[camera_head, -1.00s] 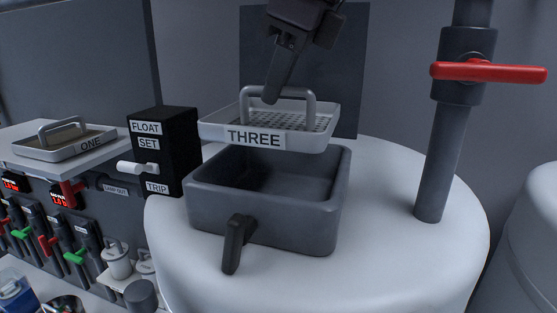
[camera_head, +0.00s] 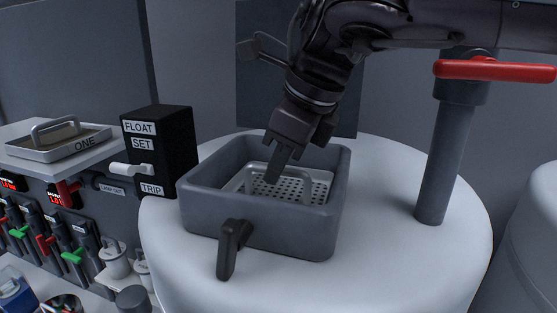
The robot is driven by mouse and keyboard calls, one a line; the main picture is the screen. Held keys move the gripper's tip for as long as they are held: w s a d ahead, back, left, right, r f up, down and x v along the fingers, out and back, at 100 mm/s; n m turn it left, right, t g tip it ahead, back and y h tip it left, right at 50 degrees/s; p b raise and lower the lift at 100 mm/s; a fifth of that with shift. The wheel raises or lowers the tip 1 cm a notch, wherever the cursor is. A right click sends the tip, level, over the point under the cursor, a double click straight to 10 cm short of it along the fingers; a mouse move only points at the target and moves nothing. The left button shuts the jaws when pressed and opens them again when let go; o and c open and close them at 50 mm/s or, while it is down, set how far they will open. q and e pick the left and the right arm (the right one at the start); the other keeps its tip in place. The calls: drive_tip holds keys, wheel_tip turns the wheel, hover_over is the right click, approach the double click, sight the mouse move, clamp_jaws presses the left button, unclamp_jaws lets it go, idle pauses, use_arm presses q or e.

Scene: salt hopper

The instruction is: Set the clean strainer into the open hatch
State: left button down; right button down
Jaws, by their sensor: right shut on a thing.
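The strainer labelled THREE in the earlier frame (camera_head: 318,187) is a light grey perforated tray with a raised handle. It now sits down inside the open hatch (camera_head: 260,230), a dark grey square box on the white tank top. The hatch walls hide its front and label. My right gripper (camera_head: 277,172) reaches down into the hatch and is shut on the strainer's handle. A second strainer, labelled ONE (camera_head: 60,142), rests on a shelf at the left; its mesh looks brownish. My left gripper is not in view.
A black box marked FLOAT SET and TRIP (camera_head: 160,150) stands close left of the hatch, with a white lever. A pipe (camera_head: 447,160) with a red handle (camera_head: 495,70) rises at the right. The white tank top (camera_head: 385,240) is clear between.

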drive_tip(key=shift+s+a+f, duration=0.1)
drive_tip(key=shift+f, duration=0.05)
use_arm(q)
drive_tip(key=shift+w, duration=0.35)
use_arm(e)
drive_tip(key=c, duration=1.5)
unclamp_jaws()
drive_tip(key=shift+f, duration=0.1)
drive_tip(key=shift+r, duration=0.65)
use_arm(q)
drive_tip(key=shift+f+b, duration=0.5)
drive_tip(key=shift+b, duration=0.05)
use_arm(e)
drive_tip(key=v, duration=1.1)
drive_tip(key=shift+d+r, duration=0.15)
drive_tip(key=shift+d, duration=0.1)
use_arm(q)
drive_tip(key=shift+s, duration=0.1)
use_arm(e)
drive_tip(key=shift+s, duration=0.15)
